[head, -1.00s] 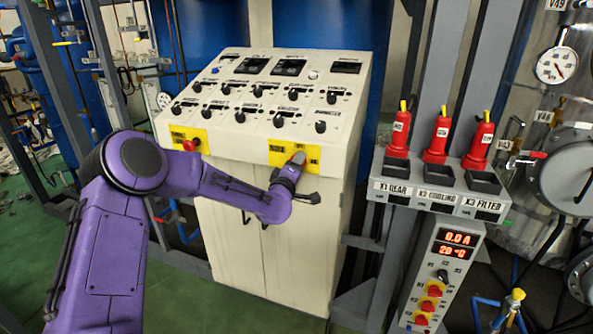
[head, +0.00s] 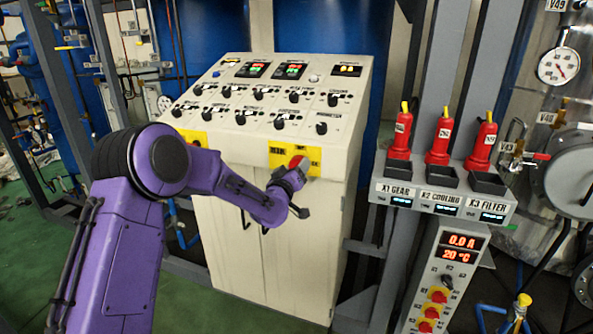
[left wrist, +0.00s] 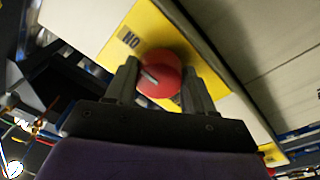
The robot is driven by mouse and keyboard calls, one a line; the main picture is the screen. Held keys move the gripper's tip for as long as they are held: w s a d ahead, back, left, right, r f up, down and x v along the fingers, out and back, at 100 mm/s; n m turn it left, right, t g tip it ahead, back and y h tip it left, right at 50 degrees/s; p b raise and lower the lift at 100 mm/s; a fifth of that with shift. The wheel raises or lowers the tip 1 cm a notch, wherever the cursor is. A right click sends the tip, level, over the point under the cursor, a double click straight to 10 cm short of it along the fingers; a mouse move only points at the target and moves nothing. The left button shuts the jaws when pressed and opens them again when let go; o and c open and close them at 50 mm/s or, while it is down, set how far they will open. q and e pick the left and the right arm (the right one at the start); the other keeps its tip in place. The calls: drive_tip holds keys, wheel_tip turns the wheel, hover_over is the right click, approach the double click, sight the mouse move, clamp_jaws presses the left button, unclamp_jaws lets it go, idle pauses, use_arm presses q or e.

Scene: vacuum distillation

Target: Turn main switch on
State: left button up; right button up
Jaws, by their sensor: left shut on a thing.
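The main switch is a red knob (head: 298,161) on a yellow plate (head: 313,155) at the front right of the beige control console (head: 240,185). The left wrist view shows the red knob (left wrist: 158,73) with a pale mark line, beside the letters "NO" on the yellow plate (left wrist: 126,52). My left gripper (head: 286,176) is at the knob in the head view. In the left wrist view its fingers (left wrist: 158,85) stand on both sides of the knob, shut on it. My right gripper is not in view.
The console's sloped top carries several black selector knobs and lit displays (head: 253,69). A second yellow plate (head: 194,137) is partly behind my arm. To the right stand three red bottle-shaped items (head: 438,142) on a labelled rack and a panel (head: 458,246) reading 0.0 A and 20 °C.

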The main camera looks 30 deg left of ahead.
use_arm(q)
drive_tip(key=shift+f, duration=0.1)
idle(0.3)
drive_tip(key=o, duration=1)
drive_tip(key=shift+o, duration=0.2)
drive_tip(key=b+v, duration=0.3)
drive_tip(key=v, duration=0.7)
drive_tip(key=shift+s, duration=0.3)
